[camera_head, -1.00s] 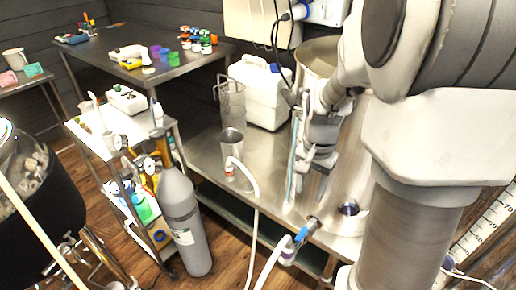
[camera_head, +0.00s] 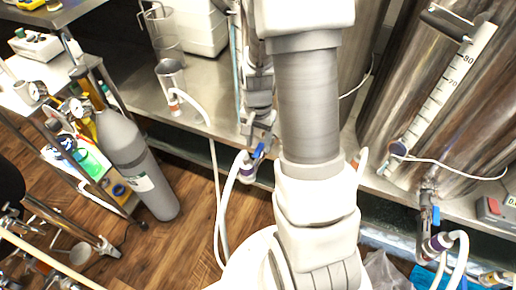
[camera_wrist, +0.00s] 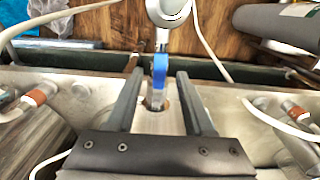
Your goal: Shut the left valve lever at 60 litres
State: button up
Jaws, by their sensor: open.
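The left valve's blue lever (camera_head: 258,151) shows beside the fingertips of my gripper (camera_head: 259,133) in the head view. In the wrist view the blue lever (camera_wrist: 159,70) stands upright in the gap between the two dark fingers of my gripper (camera_wrist: 159,76). The gripper is open, and I see no clear contact with the lever. A white hose (camera_head: 228,195) hangs from the valve's outlet. A litre scale (camera_head: 450,85) on the steel tank at right shows 80 and 70. Its lower marks are too small to read, and I cannot tell the liquid level.
A second valve with a blue lever (camera_head: 435,215) and hose is on the right tank (camera_head: 400,70). A steel cup (camera_head: 171,76) and a white canister (camera_head: 195,25) stand on the bench. A grey gas cylinder (camera_head: 133,160) stands on the floor at left.

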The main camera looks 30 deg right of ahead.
jog(key=shift+f, duration=0.75)
grip_shut()
dwell(0.9)
